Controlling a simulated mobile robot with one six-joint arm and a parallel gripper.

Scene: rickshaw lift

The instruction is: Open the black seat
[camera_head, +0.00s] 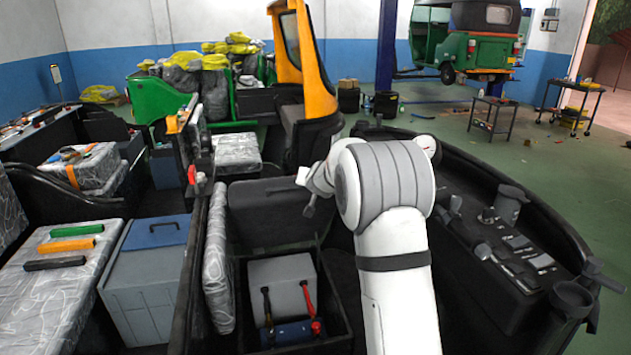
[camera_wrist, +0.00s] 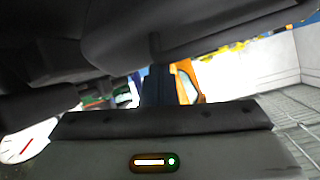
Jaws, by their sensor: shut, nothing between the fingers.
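The black seat (camera_head: 262,212) is in the middle of the head view. Its dark panel stands raised at the back of an open black box. My gripper (camera_head: 311,207) is shut and empty at the right upper edge of the raised panel; I cannot tell whether it touches it. My white arm hides the area to the right of the box. In the wrist view a dark surface fills the top, very close to the camera; I cannot tell which part it is.
Inside the open box sits a grey battery (camera_head: 282,285) with a red and a black cable end. A grey patterned cushion (camera_head: 217,265) stands upright left of the box. A dashboard (camera_head: 500,240) with levers lies at the right. A yellow post (camera_head: 305,65) stands behind.

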